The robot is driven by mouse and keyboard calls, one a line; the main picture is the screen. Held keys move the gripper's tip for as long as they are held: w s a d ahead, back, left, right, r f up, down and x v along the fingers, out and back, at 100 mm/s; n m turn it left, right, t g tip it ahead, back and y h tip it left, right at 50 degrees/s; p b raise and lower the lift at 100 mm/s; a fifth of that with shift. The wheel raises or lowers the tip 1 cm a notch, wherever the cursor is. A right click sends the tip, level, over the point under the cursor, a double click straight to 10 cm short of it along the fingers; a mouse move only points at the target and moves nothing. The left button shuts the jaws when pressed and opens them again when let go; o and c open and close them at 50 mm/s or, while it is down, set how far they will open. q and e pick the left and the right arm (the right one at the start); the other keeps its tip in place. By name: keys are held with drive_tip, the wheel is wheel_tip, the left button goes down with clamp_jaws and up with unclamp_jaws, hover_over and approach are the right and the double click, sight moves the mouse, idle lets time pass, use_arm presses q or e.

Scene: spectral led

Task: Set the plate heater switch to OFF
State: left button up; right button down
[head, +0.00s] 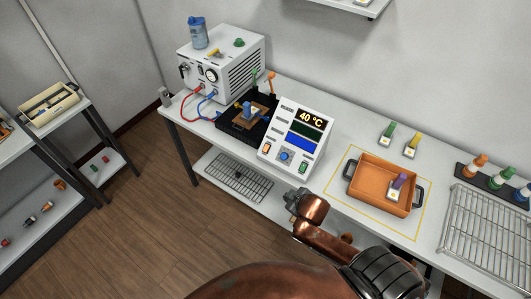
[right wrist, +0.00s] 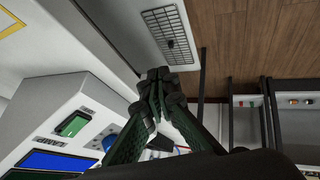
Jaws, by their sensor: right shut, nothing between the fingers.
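A white control box (head: 293,140) stands on the table with a lit display (head: 311,118) reading 40 °C, a blue knob (head: 285,156), an orange switch (head: 266,147) at lower left and a green switch (head: 303,167) at lower right. My right gripper (head: 293,199) is shut and empty, in front of the box near the table's front edge, apart from the switches. In the right wrist view its fingertips (right wrist: 157,76) meet; the green switch (right wrist: 73,125) is to their left. My left gripper is not in view.
A black plate device (head: 232,141) sits left of the box, with a white power unit (head: 222,65) behind. Right are an orange tray (head: 370,205) and a wire rack (head: 480,220). A grid (head: 238,180) lies on the lower shelf.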

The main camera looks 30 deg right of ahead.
drive_tip(key=w+a+r+n+t, duration=0.1)
drive_tip(key=w+r+n+t, duration=0.1)
drive_tip(key=w+r, duration=0.45)
drive_tip(key=w+a+r+n+t, duration=0.1)
drive_tip(key=w+r+n+t, duration=0.15)
drive_tip(key=r, duration=0.75)
drive_tip(key=b, duration=0.4)
approach(266, 148)
drive_tip(key=w+a, duration=0.3)
drive_tip(key=w, duration=0.1)
drive_tip(key=shift+m+g, duration=0.35)
drive_tip(key=shift+g, duration=0.1)
drive_tip(key=shift+w+d+f+b, duration=0.25)
drive_tip(key=shift+w+d+f, duration=0.1)
drive_tip(key=shift+f, duration=0.25)
drive_tip(key=shift+w+d+f+b, duration=0.2)
drive_tip(key=shift+d+f+b, duration=0.1)
drive_tip(key=shift+f, duration=0.35)
drive_tip(key=shift+w+d+f+b, duration=0.2)
drive_tip(key=shift+w+d+f, duration=0.15)
drive_tip(key=shift+f, duration=0.25)
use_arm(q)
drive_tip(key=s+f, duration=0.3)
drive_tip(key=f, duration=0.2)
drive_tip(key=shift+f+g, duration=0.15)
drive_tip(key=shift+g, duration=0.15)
